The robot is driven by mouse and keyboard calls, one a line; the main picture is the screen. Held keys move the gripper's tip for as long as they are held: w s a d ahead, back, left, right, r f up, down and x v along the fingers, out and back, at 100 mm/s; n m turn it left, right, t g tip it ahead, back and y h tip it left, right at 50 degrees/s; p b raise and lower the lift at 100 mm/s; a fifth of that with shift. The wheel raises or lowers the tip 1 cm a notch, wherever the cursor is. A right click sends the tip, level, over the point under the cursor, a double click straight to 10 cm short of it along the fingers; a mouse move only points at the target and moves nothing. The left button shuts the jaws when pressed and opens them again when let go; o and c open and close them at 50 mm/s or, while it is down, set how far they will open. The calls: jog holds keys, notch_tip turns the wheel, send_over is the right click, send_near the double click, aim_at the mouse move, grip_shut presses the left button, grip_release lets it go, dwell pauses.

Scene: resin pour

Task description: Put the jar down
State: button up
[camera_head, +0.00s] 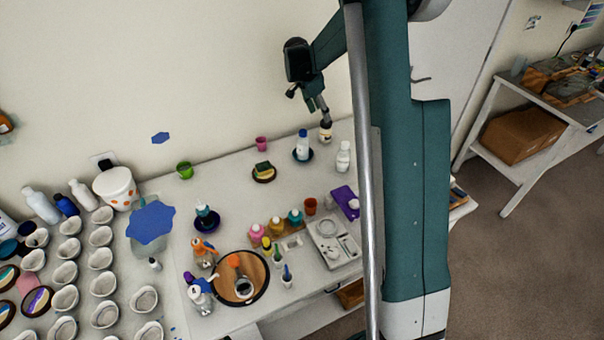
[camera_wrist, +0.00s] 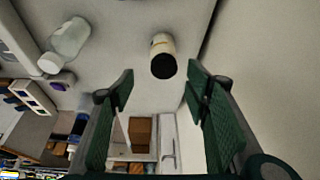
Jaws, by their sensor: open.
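The jar (camera_head: 326,136) is small and cream-coloured with a dark lid. It stands on the white table, near the wall at the back right. In the wrist view the jar (camera_wrist: 162,45) shows its dark top just beyond my fingertips, between their lines, with a gap to each finger. My gripper (camera_head: 323,111) is right above the jar and points down at it. In the wrist view my gripper (camera_wrist: 160,82) has its two green fingers spread wide with nothing between them.
A white bottle (camera_head: 343,157) stands close by the jar; it also shows in the wrist view (camera_wrist: 68,42). A blue-and-white bottle (camera_head: 302,144) stands on a dark dish to the left. Cups, paint bottles and a grey tray (camera_head: 332,244) crowd the table's front. The wall (camera_head: 230,70) is close behind.

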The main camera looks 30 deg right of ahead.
jog(key=s+a+r+n+t+y, duration=0.25)
jog(key=s+a+r+n, duration=0.55)
jog(key=s+a+r, duration=1)
jog(key=s+a+f+n+t+y, duration=0.1)
jog(key=s+a+n, duration=0.3)
jog(key=s, duration=0.9)
jog(key=s+a+f+n+t+y, duration=0.1)
jog(key=s+a+f+n+t, duration=0.1)
jog(key=s+a+n, duration=0.3)
jog(key=shift+s+a+t, duration=0.55)
jog(key=shift+s+a, duration=1.25)
jog(key=shift+s, duration=2.1)
jog(key=shift+f, duration=0.1)
notch_tip(320, 180, down, 6)
jog(key=b, duration=0.5)
jog(key=shift+r+b, duration=0.25)
jog(key=shift+b, duration=0.05)
